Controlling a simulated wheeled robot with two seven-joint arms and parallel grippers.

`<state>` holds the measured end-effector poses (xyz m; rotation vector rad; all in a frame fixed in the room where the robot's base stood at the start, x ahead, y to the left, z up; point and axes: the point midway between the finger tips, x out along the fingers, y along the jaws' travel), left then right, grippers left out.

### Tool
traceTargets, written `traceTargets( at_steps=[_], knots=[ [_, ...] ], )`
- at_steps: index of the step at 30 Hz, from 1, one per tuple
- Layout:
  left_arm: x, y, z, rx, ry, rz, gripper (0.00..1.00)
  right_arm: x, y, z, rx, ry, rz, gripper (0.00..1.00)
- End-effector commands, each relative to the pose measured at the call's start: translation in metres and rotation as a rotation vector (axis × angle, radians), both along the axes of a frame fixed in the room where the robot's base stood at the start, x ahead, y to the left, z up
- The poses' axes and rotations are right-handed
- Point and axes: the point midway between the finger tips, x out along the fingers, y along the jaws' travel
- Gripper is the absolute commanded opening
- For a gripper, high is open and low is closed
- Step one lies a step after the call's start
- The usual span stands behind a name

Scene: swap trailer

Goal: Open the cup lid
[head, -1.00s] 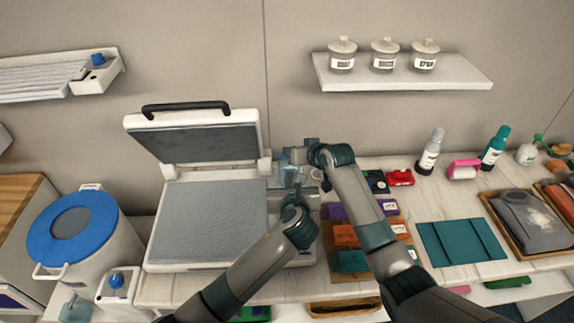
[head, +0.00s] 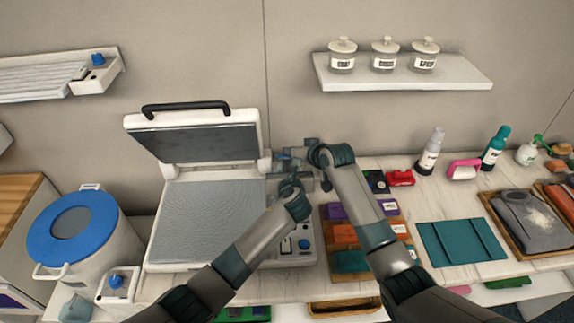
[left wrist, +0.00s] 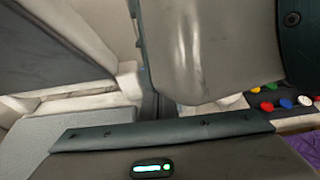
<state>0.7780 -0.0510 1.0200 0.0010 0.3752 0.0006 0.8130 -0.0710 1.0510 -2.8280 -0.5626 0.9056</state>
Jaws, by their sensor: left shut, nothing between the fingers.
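In the head view my left gripper (head: 285,167) is at the right edge of the press, its fingers shut and empty as far as shown. My right gripper (head: 300,150) reaches in from the right just behind it, pointing left; its fingers are too small and overlapped to read. The cup and its lid cannot be made out clearly; the two grippers and wrists cover the spot between them. In the left wrist view a large grey arm part fills the upper middle, and no cup shows.
An open heat press (head: 205,215) stands left of the grippers, its lid raised. A blue-lidded bucket (head: 72,228) is at far left. Colored blocks in a tray (head: 343,236), a red item (head: 400,178) and bottles (head: 430,152) stand right. A wall shelf (head: 403,78) holds three jars.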

Motion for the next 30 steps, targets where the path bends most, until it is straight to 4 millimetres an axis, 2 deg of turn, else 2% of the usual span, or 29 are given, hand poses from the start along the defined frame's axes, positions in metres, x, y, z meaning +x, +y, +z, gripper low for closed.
traceTargets(
  at_steps=[6, 16, 21, 29, 30],
  knots=[
    [0.008, 0.000, -0.003, -0.001, 0.000, 0.000, 0.00, 0.000, 0.000, 0.000, 0.000, -0.001, 0.000, 0.00],
    [0.008, 0.000, -0.003, -0.001, 0.000, 0.000, 0.00, 0.000, 0.000, 0.000, 0.000, -0.001, 0.000, 0.00],
    [0.015, 0.000, 0.008, 0.000, -0.003, 0.000, 0.00, 0.000, 0.000, 0.000, 0.000, 0.000, 0.000, 0.00],
    [0.018, 0.000, 0.015, -0.002, -0.010, 0.000, 0.00, -0.001, 0.000, -0.001, -0.001, 0.002, 0.000, 0.00],
    [0.018, 0.001, 0.015, -0.002, -0.011, 0.000, 0.00, -0.001, 0.000, -0.001, -0.001, 0.002, 0.000, 0.18]
  ],
)
